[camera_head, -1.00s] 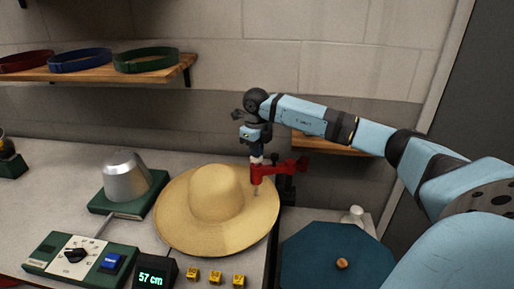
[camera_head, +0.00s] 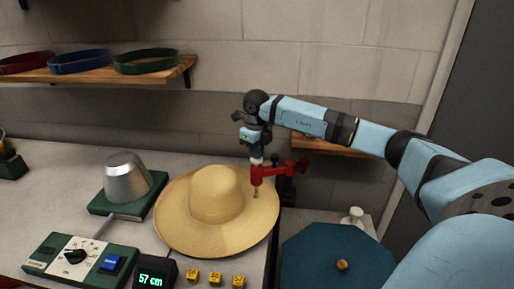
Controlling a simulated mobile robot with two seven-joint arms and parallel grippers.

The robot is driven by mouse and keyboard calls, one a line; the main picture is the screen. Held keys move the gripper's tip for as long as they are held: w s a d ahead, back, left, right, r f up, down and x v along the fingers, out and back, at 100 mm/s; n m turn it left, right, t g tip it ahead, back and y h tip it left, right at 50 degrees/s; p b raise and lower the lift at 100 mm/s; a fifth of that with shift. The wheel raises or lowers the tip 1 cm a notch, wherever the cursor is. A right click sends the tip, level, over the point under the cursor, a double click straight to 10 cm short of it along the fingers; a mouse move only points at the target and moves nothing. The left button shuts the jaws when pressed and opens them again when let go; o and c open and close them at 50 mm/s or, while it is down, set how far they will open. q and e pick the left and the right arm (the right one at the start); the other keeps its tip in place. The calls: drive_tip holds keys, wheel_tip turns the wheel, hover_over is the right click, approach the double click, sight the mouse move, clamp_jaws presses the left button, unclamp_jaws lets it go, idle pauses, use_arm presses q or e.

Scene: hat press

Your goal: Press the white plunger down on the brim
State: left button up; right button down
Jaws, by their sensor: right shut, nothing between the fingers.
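A straw hat (camera_head: 217,196) with a wide brim (camera_head: 185,232) lies on the counter. A red press arm (camera_head: 282,172) reaches over the right side of the brim, with a thin metal rod (camera_head: 256,192) pointing down from it. The white plunger (camera_head: 257,161) shows as a small pale top on the red arm. My right gripper (camera_head: 256,150) points down right above the plunger; its fingers are shut and empty. Whether it touches the plunger is too small to tell. The left gripper is not in view.
A metal dome on a green base (camera_head: 127,180) stands left of the hat. A control box (camera_head: 80,258), a 57 cm display (camera_head: 154,272) and yellow blocks (camera_head: 214,278) line the front. A blue octagonal lid (camera_head: 335,262) lies right. Coloured bands (camera_head: 146,61) sit on a shelf.

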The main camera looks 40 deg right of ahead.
drive_tip(key=shift+s+a+f, duration=0.1)
drive_tip(key=shift+f, duration=0.1)
drive_tip(key=shift+r+p, duration=0.65)
drive_tip(key=shift+r, duration=0.2)
wheel_tip(320, 180, up, 9)
drive_tip(key=p, duration=0.5)
drive_tip(key=shift+r, duration=0.2)
